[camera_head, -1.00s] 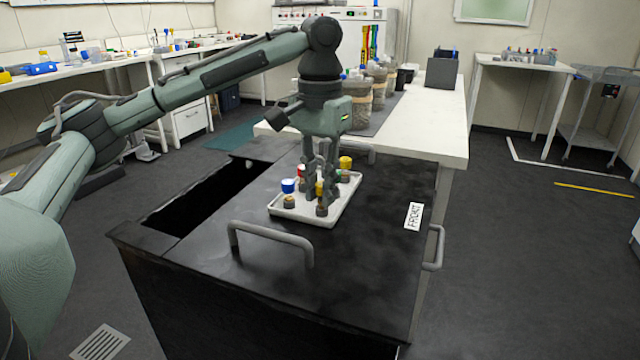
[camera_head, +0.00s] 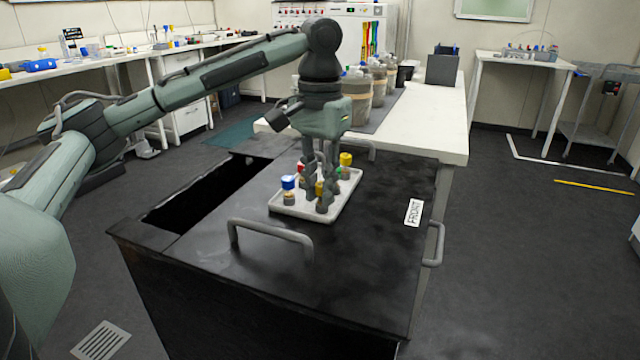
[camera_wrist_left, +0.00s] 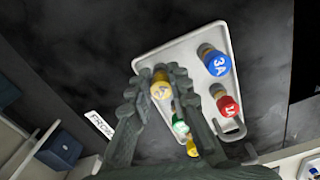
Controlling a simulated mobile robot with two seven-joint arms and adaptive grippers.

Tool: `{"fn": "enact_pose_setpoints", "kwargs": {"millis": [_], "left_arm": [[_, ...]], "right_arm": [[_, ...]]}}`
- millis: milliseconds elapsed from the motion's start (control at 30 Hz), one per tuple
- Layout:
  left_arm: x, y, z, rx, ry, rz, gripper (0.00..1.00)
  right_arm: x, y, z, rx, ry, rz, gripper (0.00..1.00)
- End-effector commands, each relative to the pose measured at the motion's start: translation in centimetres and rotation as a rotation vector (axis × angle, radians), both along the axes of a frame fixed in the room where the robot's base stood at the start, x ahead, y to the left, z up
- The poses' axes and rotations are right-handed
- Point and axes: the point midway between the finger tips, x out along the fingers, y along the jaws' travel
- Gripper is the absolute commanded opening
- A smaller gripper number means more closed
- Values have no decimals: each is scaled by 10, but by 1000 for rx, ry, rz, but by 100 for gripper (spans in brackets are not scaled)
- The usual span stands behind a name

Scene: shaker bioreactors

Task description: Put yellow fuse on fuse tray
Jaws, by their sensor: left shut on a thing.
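The white fuse tray (camera_head: 277,208) lies on the black cart top. My left gripper (camera_head: 319,197) points down over its near right part. It is shut on a yellow fuse (camera_head: 319,188), which also shows between the fingertips in the left wrist view (camera_wrist_left: 160,88). The held fuse is upright at the tray; I cannot tell whether its base touches it. A blue fuse (camera_wrist_left: 216,63) marked 3A and a red fuse (camera_wrist_left: 228,103) stand on the tray. A green fuse (camera_wrist_left: 180,126) and another yellow fuse (camera_wrist_left: 192,148) are partly hidden by a finger. My right gripper is not in view.
A grey handle (camera_head: 270,233) stands up from the cart top in front of the tray. An open well (camera_head: 205,195) lies left of it. A white bench (camera_head: 435,115) with several jars is behind. The cart top right of the tray is clear, with a FRONT label (camera_head: 413,213).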

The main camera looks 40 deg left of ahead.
Motion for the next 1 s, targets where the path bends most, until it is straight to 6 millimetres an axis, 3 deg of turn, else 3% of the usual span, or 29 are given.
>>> {"fn": "enact_pose_setpoints", "kwargs": {"millis": [233, 267, 433, 767, 867, 1000], "left_arm": [[0, 0, -2, 0, -1, 0, 0], [0, 0, -2, 0, -1, 0, 20], [0, 0, -2, 0, -1, 0, 41], [0, 0, 0, -1, -1, 0, 42], [1, 0, 8, -1, -3, 1, 42], [1, -1, 33, -3, -5, -1, 42]], "right_arm": [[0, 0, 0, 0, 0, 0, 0], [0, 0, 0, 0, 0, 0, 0], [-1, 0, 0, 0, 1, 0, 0], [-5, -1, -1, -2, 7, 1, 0], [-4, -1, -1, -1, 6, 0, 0], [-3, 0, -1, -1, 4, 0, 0]]}}
